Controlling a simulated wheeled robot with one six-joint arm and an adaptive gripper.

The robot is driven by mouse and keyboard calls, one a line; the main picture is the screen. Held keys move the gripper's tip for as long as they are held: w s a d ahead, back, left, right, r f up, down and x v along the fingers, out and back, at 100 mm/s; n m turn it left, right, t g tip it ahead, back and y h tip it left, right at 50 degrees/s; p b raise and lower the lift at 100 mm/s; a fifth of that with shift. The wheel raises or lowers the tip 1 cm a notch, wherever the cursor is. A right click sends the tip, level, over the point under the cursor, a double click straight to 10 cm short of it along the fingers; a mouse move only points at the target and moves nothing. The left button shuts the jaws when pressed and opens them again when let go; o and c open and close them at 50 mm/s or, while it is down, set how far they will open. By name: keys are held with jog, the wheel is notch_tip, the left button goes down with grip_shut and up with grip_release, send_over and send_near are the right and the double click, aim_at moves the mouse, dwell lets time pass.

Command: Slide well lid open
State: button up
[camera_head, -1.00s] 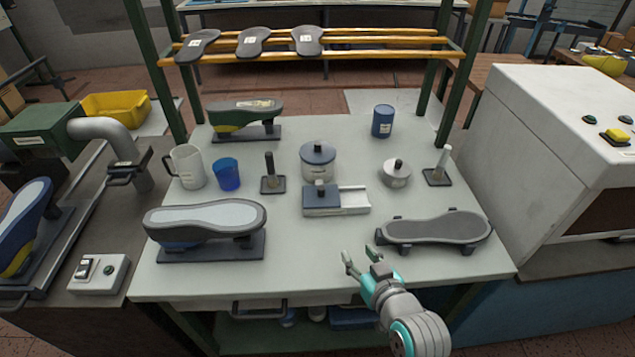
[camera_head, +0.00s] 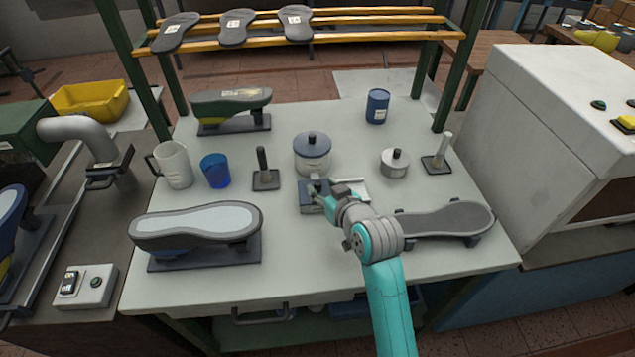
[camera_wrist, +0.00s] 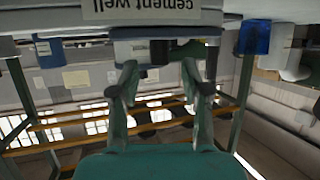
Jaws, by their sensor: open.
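The cement well (camera_head: 362,188) is a low pale box in the middle of the bench, its right part showing as a white channel. Its dark blue-grey sliding lid (camera_head: 309,198) covers the left part. My gripper (camera_head: 326,190) is over the lid from the front right, and my arm hides part of the well. In the wrist view, which is upside down, the label "cement well" (camera_wrist: 140,9) shows at the top edge. There the open fingers (camera_wrist: 160,68) stand on either side of the lid's small knob area; I cannot tell whether they touch it.
A lidded pot (camera_head: 312,155) stands just behind the well. Shoe lasts lie at front left (camera_head: 197,225) and front right (camera_head: 455,218). The bench's front middle is clear.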

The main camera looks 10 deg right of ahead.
aim_at(320, 185)
jog(key=shift+x, duration=1.95)
jog(key=shift+c, duration=0.3)
grip_shut()
